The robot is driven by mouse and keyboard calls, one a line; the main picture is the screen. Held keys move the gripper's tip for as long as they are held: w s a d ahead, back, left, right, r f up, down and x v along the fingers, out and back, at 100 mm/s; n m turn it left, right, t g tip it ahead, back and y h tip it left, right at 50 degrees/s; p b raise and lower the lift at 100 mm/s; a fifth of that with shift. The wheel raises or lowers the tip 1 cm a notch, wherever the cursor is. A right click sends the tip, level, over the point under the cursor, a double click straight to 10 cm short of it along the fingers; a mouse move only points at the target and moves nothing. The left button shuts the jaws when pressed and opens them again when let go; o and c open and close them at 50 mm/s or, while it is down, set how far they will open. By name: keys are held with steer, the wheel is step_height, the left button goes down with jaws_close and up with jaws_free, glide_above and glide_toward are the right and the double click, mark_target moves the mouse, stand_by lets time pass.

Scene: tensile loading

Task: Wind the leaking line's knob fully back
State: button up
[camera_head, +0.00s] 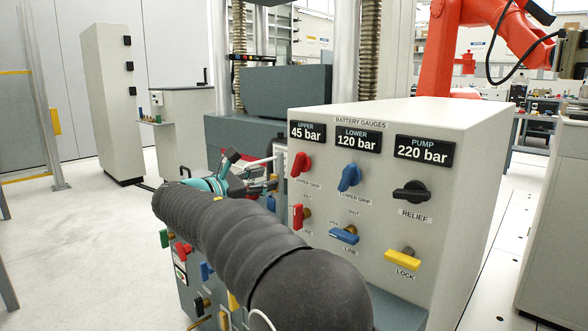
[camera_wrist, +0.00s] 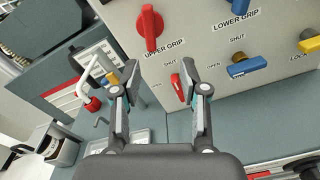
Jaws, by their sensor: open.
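The panel headed BATTERY GAUGES (camera_head: 387,112) reads upper 45 bar, lower 120 bar and pump 220 bar. A red upper grip knob (camera_head: 301,164) is at its left; it also shows upright in the wrist view (camera_wrist: 151,27). A blue lower grip knob (camera_head: 349,178) is to its right. Below them are a red line handle (camera_head: 298,217), standing upright, and a blue line handle (camera_head: 344,236), lying crosswise. My gripper (camera_wrist: 158,75) is open and empty before the panel's left side. In the wrist view the red line handle (camera_wrist: 177,87) shows just inside the right finger; contact cannot be told.
A black relief knob (camera_head: 411,193) and a yellow lock handle (camera_head: 403,258) are on the panel's right. White bent piping with a red part (camera_wrist: 92,102) stands left of my gripper. A grey ledge (camera_wrist: 235,125) lies below the panel. Floor at left is clear.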

mark_target(294, 166)
steer(key=shift+t, duration=0.3)
steer(key=x, duration=0.8)
steer(key=w+a+x, duration=0.1)
steer(key=x, duration=0.3)
steer(key=shift+w+d, duration=0.2)
steer(key=shift+w, duration=0.05)
jaws_close()
